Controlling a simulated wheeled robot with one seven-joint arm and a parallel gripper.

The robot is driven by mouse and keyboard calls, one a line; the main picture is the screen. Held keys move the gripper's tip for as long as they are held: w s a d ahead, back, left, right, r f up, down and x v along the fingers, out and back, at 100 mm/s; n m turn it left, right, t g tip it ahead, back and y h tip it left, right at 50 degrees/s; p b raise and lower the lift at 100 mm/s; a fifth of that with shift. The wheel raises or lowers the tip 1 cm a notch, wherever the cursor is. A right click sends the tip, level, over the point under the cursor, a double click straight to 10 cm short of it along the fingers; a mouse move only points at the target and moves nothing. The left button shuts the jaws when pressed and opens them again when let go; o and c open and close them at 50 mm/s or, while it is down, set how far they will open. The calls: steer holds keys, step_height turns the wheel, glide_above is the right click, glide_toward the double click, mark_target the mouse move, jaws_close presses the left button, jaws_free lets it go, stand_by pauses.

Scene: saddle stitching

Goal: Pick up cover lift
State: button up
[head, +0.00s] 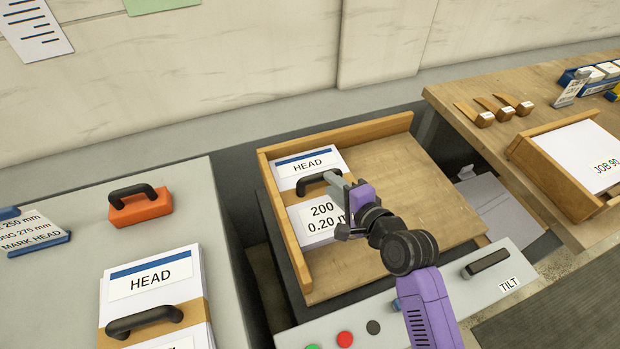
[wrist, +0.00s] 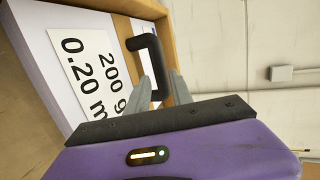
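The cover lift (head: 316,222) is a stack of white sheets with a blue stripe, a HEAD label and a "200 g, 0.20 mm" label. It lies in the left corner of the wooden tray (head: 400,262). A black handle (head: 318,180) stands on top; it also shows in the wrist view (wrist: 160,58). My gripper (head: 336,184) is at the right end of this handle. In the wrist view its grey fingers (wrist: 166,84) overlap the handle's near end with a narrow gap between them. I cannot tell whether they grip it.
Another HEAD stack (head: 150,306) with a black handle sits on the grey table at left, near an orange block (head: 140,207) with a handle. A TILT lever (head: 487,262) and buttons (head: 345,339) are in front of the tray. A wooden bench (head: 460,92) stands at right.

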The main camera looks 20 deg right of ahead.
mark_target(315, 172)
steer(key=x, duration=0.3)
steer(key=shift+w+a+r, duration=0.15)
steer(key=shift+p+x, duration=0.7)
steer(key=shift+x, duration=1.9)
steer(key=shift+a, duration=0.2)
steer(key=shift+c, duration=0.5)
jaws_close()
steer(key=shift+r, duration=0.15)
